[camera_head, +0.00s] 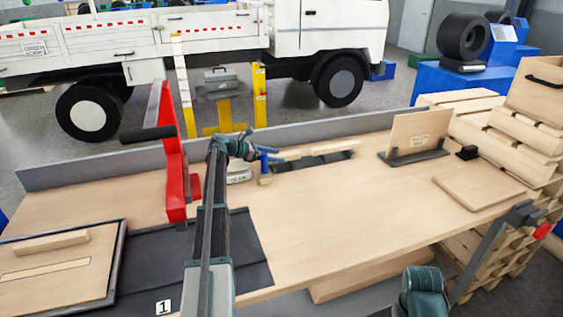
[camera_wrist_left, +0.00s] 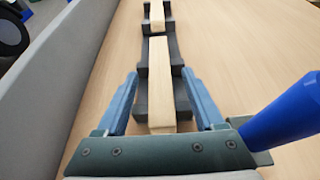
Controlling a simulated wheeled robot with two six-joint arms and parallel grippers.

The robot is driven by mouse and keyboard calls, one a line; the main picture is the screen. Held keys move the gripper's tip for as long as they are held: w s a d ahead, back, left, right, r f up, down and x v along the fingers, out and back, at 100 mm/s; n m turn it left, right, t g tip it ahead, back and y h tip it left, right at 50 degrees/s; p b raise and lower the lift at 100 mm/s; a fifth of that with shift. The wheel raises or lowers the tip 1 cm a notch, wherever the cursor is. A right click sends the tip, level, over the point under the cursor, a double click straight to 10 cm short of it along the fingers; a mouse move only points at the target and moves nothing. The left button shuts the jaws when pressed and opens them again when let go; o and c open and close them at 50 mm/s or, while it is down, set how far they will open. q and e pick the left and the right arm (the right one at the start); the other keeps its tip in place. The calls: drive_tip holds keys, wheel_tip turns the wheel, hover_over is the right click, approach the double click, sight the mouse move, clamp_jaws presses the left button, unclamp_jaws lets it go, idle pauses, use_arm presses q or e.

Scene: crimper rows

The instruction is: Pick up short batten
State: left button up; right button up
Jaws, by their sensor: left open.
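Two pale wooden battens lie end to end on dark grey holders (camera_head: 322,160) at the back of the workbench. The nearer batten (camera_wrist_left: 161,85) and the farther batten (camera_wrist_left: 156,14) show in the left wrist view; I cannot tell for certain which is the short one. My left gripper (camera_head: 268,155) is at the near end of this row. In the left wrist view its blue fingers (camera_wrist_left: 160,74) are open, one on each side of the nearer batten, with no clear contact. A teal part of my right arm shows at the bottom right, but its fingers do not.
A blue-handled tool (camera_head: 265,178) stands close beside the left gripper; its blue handle (camera_wrist_left: 285,108) shows in the wrist view. A red upright (camera_head: 174,150) stands left of my arm. A grey wall (camera_head: 100,163) runs along the back. The bench's middle is clear.

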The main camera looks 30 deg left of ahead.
sight(279, 155)
use_arm(q)
drive_tip(key=shift+x, duration=1.05)
clamp_jaws()
drive_tip(key=shift+r, duration=0.1)
wheel_tip(279, 155, up, 10)
drive_tip(key=p, duration=1)
